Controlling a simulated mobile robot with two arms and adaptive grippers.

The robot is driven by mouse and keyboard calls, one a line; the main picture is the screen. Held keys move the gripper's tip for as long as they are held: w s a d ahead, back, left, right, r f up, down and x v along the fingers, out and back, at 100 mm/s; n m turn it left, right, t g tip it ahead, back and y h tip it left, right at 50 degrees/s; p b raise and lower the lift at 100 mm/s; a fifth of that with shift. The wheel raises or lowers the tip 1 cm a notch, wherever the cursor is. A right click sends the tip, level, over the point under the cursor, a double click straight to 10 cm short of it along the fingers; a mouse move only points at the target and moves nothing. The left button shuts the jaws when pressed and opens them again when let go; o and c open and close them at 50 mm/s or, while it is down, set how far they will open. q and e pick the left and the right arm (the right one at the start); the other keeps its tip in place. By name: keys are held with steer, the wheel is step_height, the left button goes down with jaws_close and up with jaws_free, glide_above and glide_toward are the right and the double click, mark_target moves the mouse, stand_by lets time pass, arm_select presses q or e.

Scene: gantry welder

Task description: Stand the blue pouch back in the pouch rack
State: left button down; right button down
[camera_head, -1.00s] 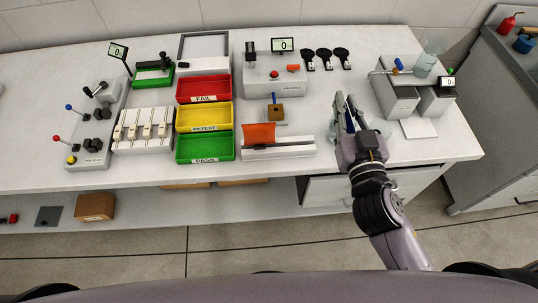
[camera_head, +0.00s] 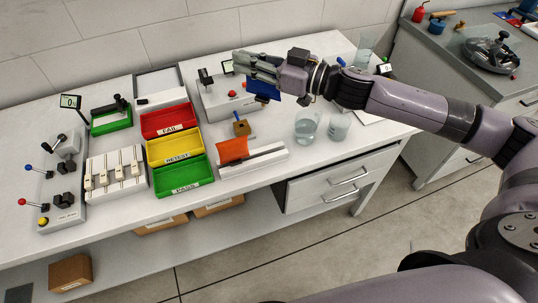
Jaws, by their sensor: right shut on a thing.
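The blue pouch (camera_head: 268,90) hangs in my right gripper (camera_head: 250,66), which is shut on it above the back of the bench. The fingers hide the pouch's upper part. The pouch rack (camera_head: 262,159) is a low white slotted holder at the bench's front edge, below the gripper in the picture and apart from it. An orange pouch (camera_head: 232,150) stands in the rack's left part; the rack's right part is empty. My left gripper is not in view.
Two glass vessels (camera_head: 307,126) (camera_head: 340,126) stand right of the rack. A wooden block with a blue pen (camera_head: 241,128) stands just behind it. The green tray (camera_head: 184,176) is at its left. A grey instrument (camera_head: 222,102) lies behind, near the gripper.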

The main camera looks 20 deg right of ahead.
step_height(320, 180, down, 19)
steer(key=d+b, duration=0.1)
steer(key=shift+w+d, duration=0.25)
steer(key=shift+w, duration=0.05)
steer(key=shift+f, duration=0.15)
steer(key=c, duration=1.6)
jaws_free()
steer(key=b+v, duration=0.3)
steer(key=v, duration=0.9)
